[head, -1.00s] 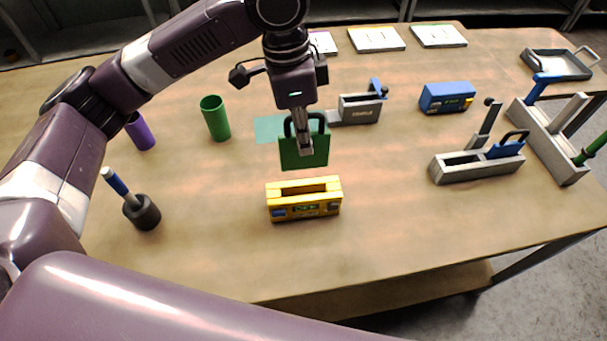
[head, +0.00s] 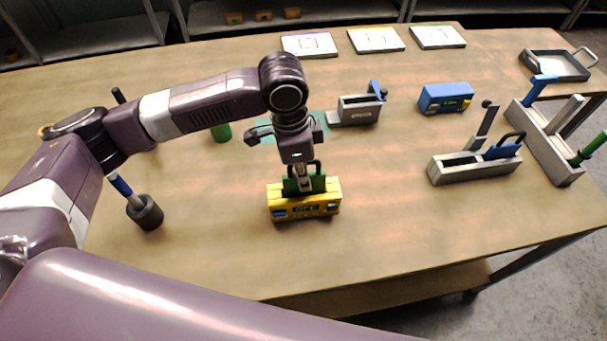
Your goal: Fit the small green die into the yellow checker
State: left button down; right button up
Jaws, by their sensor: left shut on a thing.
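The yellow checker (head: 304,204) is a low yellow block on the table, in the middle of the head view. The small green die (head: 318,183) is a green plate with a dark handle. My left gripper (head: 303,184) points down and is shut on the die's handle. The die stands upright with its lower part down inside the checker's slot, and only its upper part shows. I cannot tell whether it touches the slot's bottom. My right gripper is not in view.
A grey holder (head: 358,110) and a blue checker (head: 446,97) stand behind to the right. A grey rack (head: 475,165) with a blue-handled die is at right. A dark cup (head: 145,212) with a blue-handled tool stands at left. The table front is clear.

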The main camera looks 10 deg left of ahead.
pick_arm(q)
jog(key=c, duration=2)
grip_release()
jog(key=shift+f, duration=0.1)
jog(key=shift+o, duration=0.2)
jog(key=r, duration=0.3)
jog(key=r+b, duration=0.1)
jog(key=r, duration=0.3)
jog(key=a+r+b, duration=0.1)
jog(key=r, duration=0.2)
jog(key=shift+s+r, duration=0.2)
jog(key=shift+r, duration=0.2)
jog(key=shift+a+r, duration=0.15)
jog(key=shift+r, duration=0.55)
jog(key=shift+s, duration=0.1)
